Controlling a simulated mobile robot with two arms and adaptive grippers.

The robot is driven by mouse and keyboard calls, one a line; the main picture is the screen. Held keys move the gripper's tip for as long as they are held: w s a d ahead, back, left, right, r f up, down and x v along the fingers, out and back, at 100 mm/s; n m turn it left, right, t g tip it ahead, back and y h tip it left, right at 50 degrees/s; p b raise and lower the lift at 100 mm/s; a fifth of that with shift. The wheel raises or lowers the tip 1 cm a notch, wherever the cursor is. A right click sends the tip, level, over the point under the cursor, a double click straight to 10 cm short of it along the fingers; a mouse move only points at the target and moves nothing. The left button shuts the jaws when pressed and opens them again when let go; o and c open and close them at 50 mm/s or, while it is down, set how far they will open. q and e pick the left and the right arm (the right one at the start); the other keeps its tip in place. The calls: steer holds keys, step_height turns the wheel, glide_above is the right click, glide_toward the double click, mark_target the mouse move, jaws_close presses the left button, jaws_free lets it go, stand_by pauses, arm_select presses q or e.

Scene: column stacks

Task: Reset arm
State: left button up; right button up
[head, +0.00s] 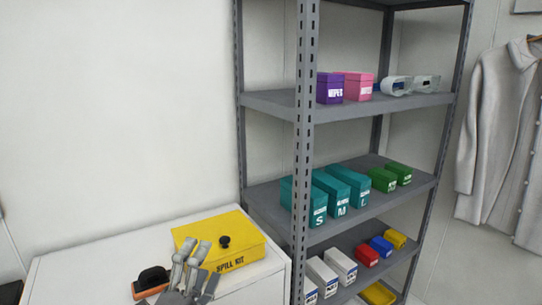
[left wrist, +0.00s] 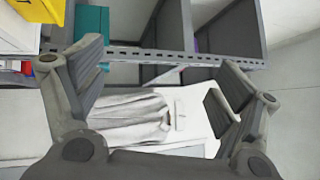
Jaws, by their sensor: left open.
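My left gripper (head: 192,258) is in the lower left of the head view, in front of the yellow spill kit box (head: 228,233) and hiding part of it. I cannot tell whether it touches the box. In the left wrist view the fingers of the left gripper (left wrist: 160,70) stand wide apart with nothing between them. That view looks past the shelf towards the hanging coat. My right gripper is in neither view.
The spill kit and a black-and-orange brush-like item (head: 152,282) sit on a white cabinet (head: 90,262). A grey shelf rack (head: 305,150) with several teal, green and other boxes stands to the right. A pale coat (head: 505,130) hangs at far right.

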arm_select(q)
steer(key=s+a+f+n+g+y, duration=0.35)
steer(key=f+n, duration=0.25)
steer(key=f, duration=0.3)
steer(key=s+a+f+n+g+y, duration=0.3)
steer(key=s+a+f+n+g, duration=0.15)
steer(key=f+n, duration=0.35)
steer(key=s+d+f+n+g+h, duration=0.1)
steer(key=s+f+n+g, duration=0.25)
steer(key=s+f, duration=0.5)
steer(key=s+f+n+g, duration=0.2)
steer(key=s+f+g, duration=0.3)
steer(key=s, duration=0.6)
step_height(320, 180, down, 26)
steer(key=s+g, duration=0.2)
steer(key=s+a+f, duration=0.3)
steer(key=s+f, duration=1.2)
steer(key=s, duration=0.1)
steer(key=shift+s+m+g, duration=0.25)
steer(key=shift+m+g, duration=0.1)
